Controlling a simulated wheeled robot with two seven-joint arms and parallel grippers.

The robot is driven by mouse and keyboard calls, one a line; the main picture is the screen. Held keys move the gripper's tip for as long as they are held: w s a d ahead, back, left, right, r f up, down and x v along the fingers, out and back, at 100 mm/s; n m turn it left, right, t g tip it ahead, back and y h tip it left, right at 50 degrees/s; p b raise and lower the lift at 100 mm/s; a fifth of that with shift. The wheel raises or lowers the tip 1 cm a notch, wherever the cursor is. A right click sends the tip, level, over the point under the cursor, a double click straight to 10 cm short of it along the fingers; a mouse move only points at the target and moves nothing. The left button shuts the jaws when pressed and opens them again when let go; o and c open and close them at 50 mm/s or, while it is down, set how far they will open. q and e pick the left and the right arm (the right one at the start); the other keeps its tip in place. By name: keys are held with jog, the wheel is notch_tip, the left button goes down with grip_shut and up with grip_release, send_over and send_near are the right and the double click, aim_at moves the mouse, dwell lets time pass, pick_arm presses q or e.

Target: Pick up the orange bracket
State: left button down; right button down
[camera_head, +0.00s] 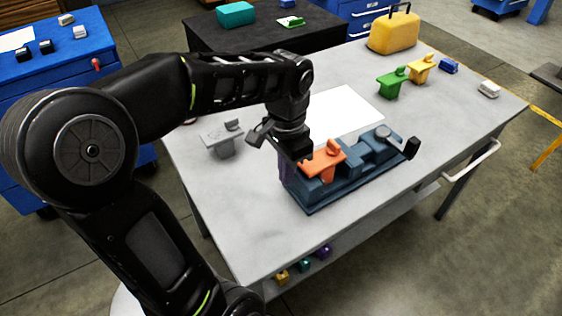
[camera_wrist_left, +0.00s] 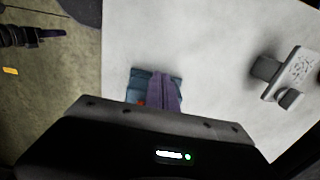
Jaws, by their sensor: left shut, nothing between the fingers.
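The orange bracket (camera_head: 324,162) sits on the left end of the blue jig (camera_head: 340,187), with its small upright lug towards the back. My left gripper (camera_head: 299,155) is shut and empty, close beside the bracket's left end in the head view. I cannot tell whether it touches the bracket. In the left wrist view, a purple part (camera_wrist_left: 165,92) stands at the end of the jig (camera_wrist_left: 142,74), and only a sliver of orange shows beside it. The wrist housing hides the rest. My right gripper is not in view.
A grey bracket (camera_head: 221,137) stands left of my gripper. A white sheet (camera_head: 345,112) lies behind the jig. Green (camera_head: 391,84) and yellow (camera_head: 422,69) brackets, a yellow case (camera_head: 393,36) and small blocks are at the back right. The front left of the table (camera_head: 240,220) is clear.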

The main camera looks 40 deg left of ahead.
aim_at(303, 167)
pick_arm(q)
jog(key=shift+w+d, duration=0.2)
jog(key=shift+w, duration=0.45)
jog(key=shift+w+d, duration=0.15)
jog(key=shift+w, duration=0.5)
jog(key=shift+r, duration=0.1)
jog(key=shift+w+d+p, duration=0.25)
jog(key=shift+w+p, duration=0.15)
jog(key=shift+w, duration=0.55)
jog(key=shift+s, duration=0.1)
